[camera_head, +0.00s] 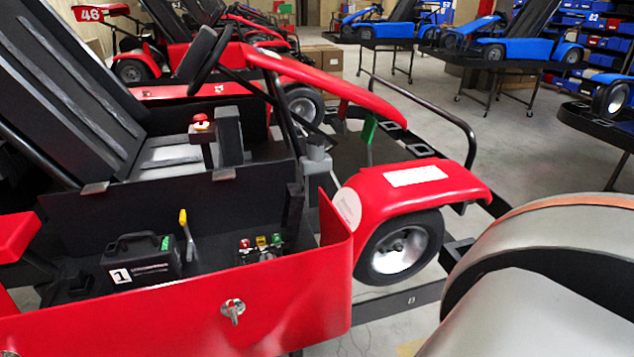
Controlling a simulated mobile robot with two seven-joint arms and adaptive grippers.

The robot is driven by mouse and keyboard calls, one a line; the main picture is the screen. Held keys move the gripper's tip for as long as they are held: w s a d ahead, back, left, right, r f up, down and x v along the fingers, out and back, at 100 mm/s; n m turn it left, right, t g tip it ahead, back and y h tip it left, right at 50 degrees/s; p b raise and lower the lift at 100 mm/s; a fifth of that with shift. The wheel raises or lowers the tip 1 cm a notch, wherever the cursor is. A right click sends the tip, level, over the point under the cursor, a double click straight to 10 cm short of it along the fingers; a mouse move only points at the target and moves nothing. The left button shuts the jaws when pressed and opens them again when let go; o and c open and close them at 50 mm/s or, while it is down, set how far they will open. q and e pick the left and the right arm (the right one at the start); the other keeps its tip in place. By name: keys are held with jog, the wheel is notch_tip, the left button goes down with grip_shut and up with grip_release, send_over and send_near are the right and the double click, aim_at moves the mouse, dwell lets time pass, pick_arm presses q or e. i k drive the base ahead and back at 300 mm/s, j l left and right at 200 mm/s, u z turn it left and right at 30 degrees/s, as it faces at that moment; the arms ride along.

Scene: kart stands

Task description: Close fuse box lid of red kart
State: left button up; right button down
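A red kart (420,185) fills the left and middle of the head view. Its side bay is open at the top, behind a red side panel (190,318) with a key in a lock (232,308). Inside, a small fuse box (262,256) shows red, yellow and green fuses uncovered. A narrow black upright piece (293,215) stands just behind its right end; it may be the raised lid, but I cannot tell for sure. Neither gripper is in view. A grey link of my own arm covers the lower right.
A black battery (140,262) marked 1 and a yellow-handled lever (187,235) are in the same bay. A steering wheel (203,55) and front wheel (400,247) are nearby. Blue karts (520,50) stand behind; grey floor (540,140) is free at right.

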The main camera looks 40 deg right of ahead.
aim_at(295, 196)
jog(key=k+l, duration=0.15)
jog(key=l, duration=0.25)
jog(key=k+l+u, duration=0.1)
jog(key=l, duration=0.25)
jog(key=k+l, duration=0.2)
jog(key=l, duration=0.2)
jog(key=k+l+u, duration=0.1)
jog(key=l, duration=0.25)
jog(key=k+l, duration=0.2)
jog(key=l, duration=0.15)
jog(key=u, duration=0.05)
